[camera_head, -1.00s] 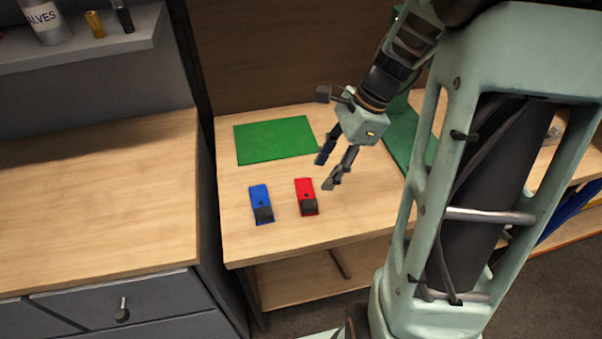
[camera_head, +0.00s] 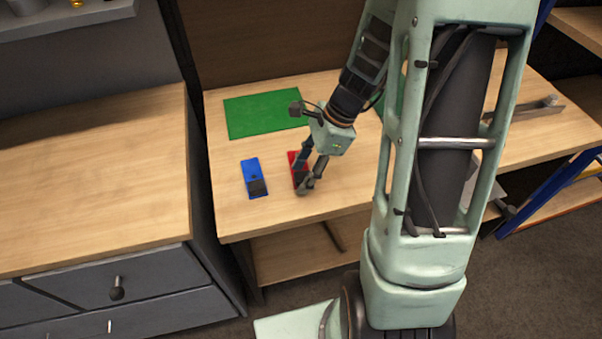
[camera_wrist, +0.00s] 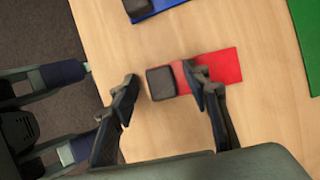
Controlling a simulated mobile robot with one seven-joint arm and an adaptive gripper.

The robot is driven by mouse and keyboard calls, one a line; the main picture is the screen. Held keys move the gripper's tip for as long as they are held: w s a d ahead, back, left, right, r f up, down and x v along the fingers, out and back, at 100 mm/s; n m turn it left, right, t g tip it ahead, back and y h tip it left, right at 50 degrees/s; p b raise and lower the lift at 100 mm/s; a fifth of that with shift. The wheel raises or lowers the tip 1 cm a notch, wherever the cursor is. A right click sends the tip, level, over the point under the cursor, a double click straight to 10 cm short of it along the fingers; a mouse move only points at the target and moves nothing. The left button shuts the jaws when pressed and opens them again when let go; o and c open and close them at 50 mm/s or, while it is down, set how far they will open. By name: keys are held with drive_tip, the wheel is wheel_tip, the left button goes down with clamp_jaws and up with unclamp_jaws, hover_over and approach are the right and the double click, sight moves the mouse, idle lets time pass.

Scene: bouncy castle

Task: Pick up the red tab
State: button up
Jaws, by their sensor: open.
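The red tab (camera_head: 293,157), a flat red piece with a dark block at one end, lies on the wooden table (camera_head: 225,205). In the wrist view the red tab (camera_wrist: 225,66) lies beyond my fingers, its dark block (camera_wrist: 161,83) showing between them. My gripper (camera_head: 304,183) is open and empty, low at the tab, and hides part of it in the head view. In the wrist view my gripper (camera_wrist: 160,92) has one finger left of the dark block and the other overlapping the red part. I cannot tell whether the fingers touch the tab.
A blue tab (camera_head: 251,171) with a dark block lies left of the red one. A green mat (camera_head: 262,112) lies behind them. A grey cabinet with a wooden top (camera_head: 95,190) stands at the left. Bare tabletop lies in front.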

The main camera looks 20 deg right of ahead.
clamp_jaws()
idle(0.3)
